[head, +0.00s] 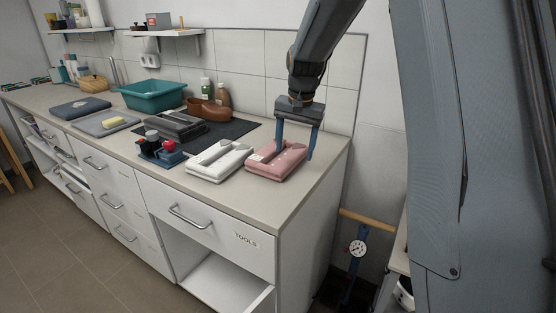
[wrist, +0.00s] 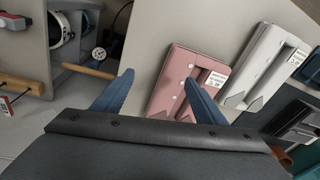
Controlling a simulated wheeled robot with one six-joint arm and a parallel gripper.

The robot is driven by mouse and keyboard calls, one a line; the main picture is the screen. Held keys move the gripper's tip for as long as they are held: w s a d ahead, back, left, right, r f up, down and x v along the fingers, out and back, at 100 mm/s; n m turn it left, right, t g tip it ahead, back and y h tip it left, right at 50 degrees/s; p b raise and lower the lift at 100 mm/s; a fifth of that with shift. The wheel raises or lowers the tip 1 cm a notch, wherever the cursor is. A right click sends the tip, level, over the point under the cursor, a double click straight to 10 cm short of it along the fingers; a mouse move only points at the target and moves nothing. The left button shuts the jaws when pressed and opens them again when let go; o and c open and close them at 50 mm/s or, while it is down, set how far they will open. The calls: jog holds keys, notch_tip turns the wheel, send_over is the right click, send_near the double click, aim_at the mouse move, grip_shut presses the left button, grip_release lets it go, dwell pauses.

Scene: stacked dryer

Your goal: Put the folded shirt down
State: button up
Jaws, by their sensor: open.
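A pink folded shirt (head: 272,163) with a small white label lies flat on the counter near its right end. It also shows in the wrist view (wrist: 172,82). A white folded shirt (head: 219,161) lies just left of it, and shows in the wrist view (wrist: 254,66). My gripper (head: 295,156) is open and points down over the pink shirt. In the wrist view one blue finger overlaps the pink shirt and the other is outside its edge. I cannot tell whether the fingers touch it. Nothing else shows between the fingers.
The light counter (head: 262,206) has a bare strip in front and at the right end. A dark mat (head: 232,131) with a black case (head: 176,126) lies behind and left. A teal basin (head: 153,95) stands further left.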

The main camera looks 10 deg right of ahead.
jog(key=m, duration=0.2)
send_near(290, 155)
jog(key=shift+s+f, duration=0.45)
jog(key=shift+f, duration=0.2)
jog(key=shift+w+f, duration=0.15)
jog(key=shift+w, duration=0.05)
jog(key=shift+w+a+f+p, duration=0.1)
jog(key=shift+w+f+p, duration=0.25)
jog(key=shift+f, duration=0.85)
jog(key=shift+w+f+p, duration=0.1)
jog(key=shift+f+p, duration=0.35)
jog(key=shift+f, duration=0.7)
jog(key=shift+w+a+f+p, duration=0.1)
jog(key=shift+w+f+p, duration=0.25)
jog(key=shift+f, duration=0.85)
jog(key=shift+s, duration=0.1)
jog(key=shift+c, duration=0.2)
jog(key=c, duration=1.3)
